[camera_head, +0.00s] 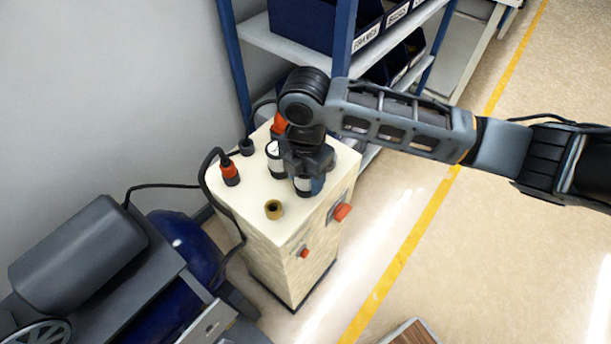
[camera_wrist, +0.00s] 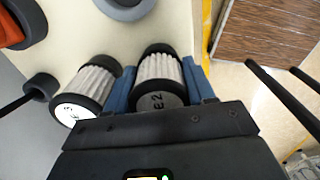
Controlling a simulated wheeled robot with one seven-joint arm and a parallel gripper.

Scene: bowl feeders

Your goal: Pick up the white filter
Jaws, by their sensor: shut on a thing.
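A white pleated filter (camera_wrist: 157,68) with black end caps sits between the blue fingers of my gripper (camera_wrist: 160,88) in the wrist view. Its near cap reads "E 2" in part. My gripper is shut on it, and in the head view it is low over the cream cabinet top (camera_head: 330,187), where the held filter (camera_head: 302,184) shows below the gripper. I cannot tell whether the filter touches the top. A second white filter (camera_wrist: 84,86), marked with a 3, stands just left of the fingers; it also shows in the head view (camera_head: 274,157), partly hidden by my gripper.
An orange-and-black fitting (camera_head: 230,173), a brass fitting (camera_head: 274,209) and a dark knob (camera_head: 246,147) stand on the cabinet top. A cable runs along its left side. A shelf with blue bins (camera_head: 365,38) stands behind. Open floor (camera_head: 450,250) lies to the right.

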